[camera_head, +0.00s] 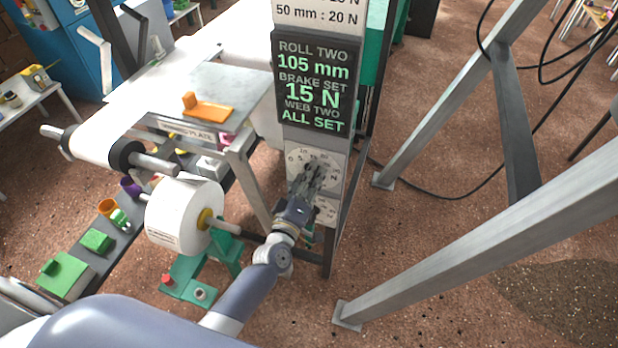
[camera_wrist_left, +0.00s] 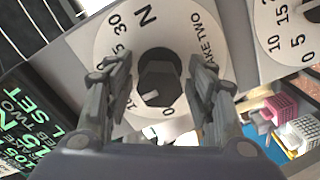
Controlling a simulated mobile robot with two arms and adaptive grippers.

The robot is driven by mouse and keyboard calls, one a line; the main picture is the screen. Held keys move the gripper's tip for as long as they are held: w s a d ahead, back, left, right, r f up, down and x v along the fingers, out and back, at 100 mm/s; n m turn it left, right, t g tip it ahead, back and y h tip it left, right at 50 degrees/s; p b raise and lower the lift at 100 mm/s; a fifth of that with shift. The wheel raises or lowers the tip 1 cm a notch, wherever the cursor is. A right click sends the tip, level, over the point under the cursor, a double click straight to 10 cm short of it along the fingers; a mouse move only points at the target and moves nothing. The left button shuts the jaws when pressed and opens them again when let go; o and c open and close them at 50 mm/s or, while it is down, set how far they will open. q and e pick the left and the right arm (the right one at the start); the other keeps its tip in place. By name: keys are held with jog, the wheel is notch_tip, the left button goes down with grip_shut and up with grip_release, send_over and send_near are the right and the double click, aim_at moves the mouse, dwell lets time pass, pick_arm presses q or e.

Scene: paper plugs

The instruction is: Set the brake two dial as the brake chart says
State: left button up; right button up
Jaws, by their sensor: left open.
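The brake two dial (camera_wrist_left: 105,45) is a white disc with a black knob (camera_wrist_left: 158,80) in the left wrist view. Its label reads partly "AKE TWO". The knob's pale mark points down and slightly left there; fingers hide part of the scale. In the head view the dial face (camera_head: 296,157) shows on the post behind my gripper. My left gripper (camera_head: 313,172) is open, its fingers (camera_wrist_left: 160,84) on either side of the knob, with gaps visible. The brake chart (camera_head: 318,14) is cut off at the top; "50 mm : 20 N" is legible. My right gripper is out of view.
A dark display (camera_head: 315,85) reads roll two 105 mm, brake set 15 N, web two all set. A second dial (camera_wrist_left: 287,30) sits beside brake two. A white paper roll (camera_head: 180,215) is left of my arm. Grey metal beams (camera_head: 480,245) stand at right.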

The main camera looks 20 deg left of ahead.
pick_arm(q)
jog(key=s, duration=1.1)
jog(key=shift+s+a, duration=0.15)
jog(key=shift+s, duration=0.2)
jog(key=s+f+m+g+h, duration=0.1)
jog(key=s+f+m+g, duration=0.4)
jog(key=f, duration=0.9)
jog(key=s+f+m+g, duration=0.3)
jog(key=s+f, duration=0.4)
jog(key=f, duration=0.7)
jog(key=s+a+f+m+g, duration=0.2)
jog(key=s+f, duration=0.3)
jog(key=s, duration=0.4)
jog(key=s+a+f+m+g+y, duration=0.1)
jog(key=s+f+g, duration=0.3)
jog(key=s, duration=0.5)
jog(key=s+a+f+m+g, duration=0.3)
jog(key=s+f, duration=0.4)
jog(key=s, duration=0.2)
jog(key=shift+s+f+y, duration=0.2)
jog(key=shift+f+y, duration=0.1)
jog(key=shift+f, duration=0.1)
